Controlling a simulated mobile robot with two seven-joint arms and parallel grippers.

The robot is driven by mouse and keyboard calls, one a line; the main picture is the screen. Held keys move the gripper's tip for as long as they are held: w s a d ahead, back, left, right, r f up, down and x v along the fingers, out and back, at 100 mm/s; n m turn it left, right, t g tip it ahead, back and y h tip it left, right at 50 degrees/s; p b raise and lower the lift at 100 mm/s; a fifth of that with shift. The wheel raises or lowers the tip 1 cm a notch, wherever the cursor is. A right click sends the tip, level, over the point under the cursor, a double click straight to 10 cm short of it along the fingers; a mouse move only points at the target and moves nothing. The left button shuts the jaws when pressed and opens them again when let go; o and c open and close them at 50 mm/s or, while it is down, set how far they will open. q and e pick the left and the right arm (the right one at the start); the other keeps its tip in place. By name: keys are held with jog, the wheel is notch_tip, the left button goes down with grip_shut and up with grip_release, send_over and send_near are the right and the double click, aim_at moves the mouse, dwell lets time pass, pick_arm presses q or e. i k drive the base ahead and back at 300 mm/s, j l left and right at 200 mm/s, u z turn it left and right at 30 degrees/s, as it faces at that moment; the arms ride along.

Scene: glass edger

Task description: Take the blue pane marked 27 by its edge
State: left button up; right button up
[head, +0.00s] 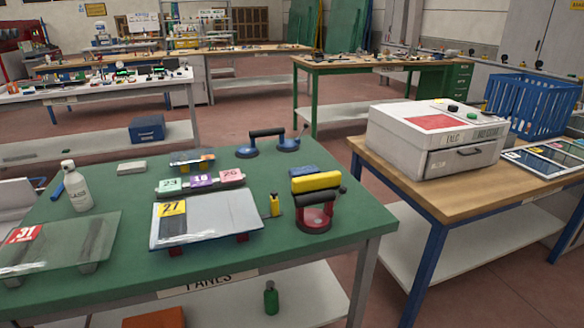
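The pane marked 27 (225,215) lies flat near the front middle of the green table (330,222) in the head view. It is pale bluish grey, with a yellow 27 label and a dark patch at its left side. Small red supports show under its front edge, so it sits slightly above the tabletop. Neither of my grippers shows in this view.
A clear pane marked 31 (75,242) lies at the left on supports. Behind pane 27 are number blocks (202,181) and a blue suction lifter (268,145). A red suction cup (314,218) and yellow bottle (274,205) stand right. A white bottle (77,188) stands left.

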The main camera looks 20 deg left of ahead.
aim_at(177, 224)
jog(key=i+j+u, duration=0.15)
jog(key=u, duration=0.3)
jog(key=i+u, duration=0.4)
jog(key=k+j, duration=0.05)
